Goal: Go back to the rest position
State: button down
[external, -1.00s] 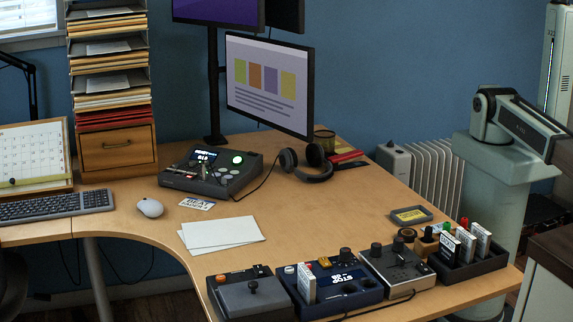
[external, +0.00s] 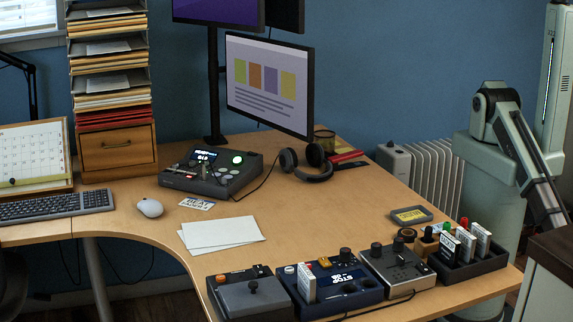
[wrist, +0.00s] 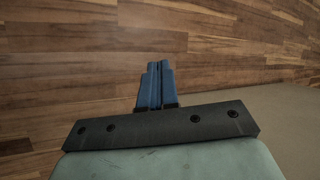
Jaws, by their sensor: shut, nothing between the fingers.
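My gripper (wrist: 154,75) shows in the wrist view with its blue fingers together and nothing between them. Wooden floor (wrist: 70,45) fills most of that view behind the fingers. In the external view my arm stands at the right, on its pale base beside the desk, with its links sloping down to the right. The gripper itself is out of sight there, beyond the cabinet or the picture's edge.
The wooden desk (external: 330,220) has a bare middle. Small devices and a dark tray (external: 470,262) line its front right edge. A white radiator (external: 430,165) stands behind my base. A dark-topped cabinet (external: 550,260) stands at the lower right, close to my arm.

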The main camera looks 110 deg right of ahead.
jog(key=w+d+f+m+t+h, duration=0.1)
jog(key=w+d+f, duration=0.1)
jog(key=w+d, duration=0.9)
jog(key=w+d+f+h, duration=0.1)
jog(key=w+d+f, duration=0.1)
jog(key=w+d, duration=0.95)
jog(key=w+d+m+h, duration=0.1)
jog(key=w+d, duration=0.2)
jog(key=d, duration=0.7)
jog(key=w+d, duration=0.3)
jog(key=d, duration=0.6)
jog(key=s+d+r+g, duration=0.1)
jog(key=s+d, duration=0.2)
jog(key=d, duration=0.5)
jog(key=s+d+r+m+g, duration=0.1)
jog(key=s+d, duration=0.2)
jog(key=d, duration=0.6)
jog(key=s+d+r+g+h, duration=0.1)
jog(key=s+d, duration=0.1)
jog(key=d, duration=0.6)
jog(key=shift+s+d+r, duration=0.4)
